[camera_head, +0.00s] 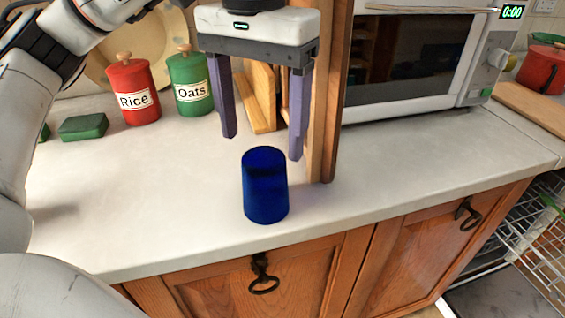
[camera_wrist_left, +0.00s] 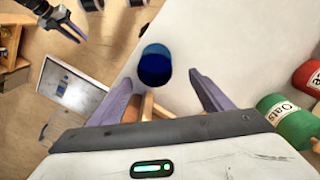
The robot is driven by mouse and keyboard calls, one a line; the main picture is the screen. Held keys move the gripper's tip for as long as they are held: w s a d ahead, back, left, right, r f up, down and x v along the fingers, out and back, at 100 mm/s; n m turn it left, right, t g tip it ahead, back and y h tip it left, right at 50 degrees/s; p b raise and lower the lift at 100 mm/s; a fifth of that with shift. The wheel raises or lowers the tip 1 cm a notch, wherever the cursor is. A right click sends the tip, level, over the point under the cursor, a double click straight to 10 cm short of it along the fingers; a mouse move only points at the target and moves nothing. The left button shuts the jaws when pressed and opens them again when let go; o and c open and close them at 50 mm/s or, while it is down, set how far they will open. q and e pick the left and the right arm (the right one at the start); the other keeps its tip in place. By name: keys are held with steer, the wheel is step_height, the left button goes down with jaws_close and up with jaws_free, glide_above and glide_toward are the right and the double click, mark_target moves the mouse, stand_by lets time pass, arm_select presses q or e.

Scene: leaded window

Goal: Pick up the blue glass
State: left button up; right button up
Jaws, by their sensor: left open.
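The blue glass (camera_head: 265,187) stands on the white counter near its front edge, and it is dark blue. My left gripper (camera_head: 262,148) is open and empty, with its two purple fingers pointing down above and behind the glass in the head view. In the left wrist view the glass (camera_wrist_left: 155,66) shows beyond the fingertips, roughly between the lines of the two fingers (camera_wrist_left: 162,80). The fingers appear apart from the glass. Another gripper (camera_wrist_left: 62,22), likely my right one, shows at the top left of the left wrist view; its jaw state is unclear.
A wooden post (camera_head: 327,100) stands just right of the gripper, with a white microwave (camera_head: 420,105) beyond it. A red Rice canister (camera_head: 133,92), a green Oats canister (camera_head: 190,82) and a green block (camera_head: 83,127) are at the back left. The counter (camera_head: 150,200) left of the glass is clear.

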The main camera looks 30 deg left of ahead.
mark_target(265, 179)
arm_select(q)
steer(key=f, duration=0.2)
steer(key=shift+s+f, duration=0.35)
steer(key=shift+s, duration=0.05)
steer(key=shift+d+f+b, duration=0.15)
steer(key=shift+d+f, duration=0.05)
steer(key=shift+f, duration=1.25)
steer(key=shift+d+f+b, duration=0.15)
steer(key=shift+d+f, duration=0.05)
steer(key=shift+f, duration=1.2)
steer(key=c, duration=1.4)
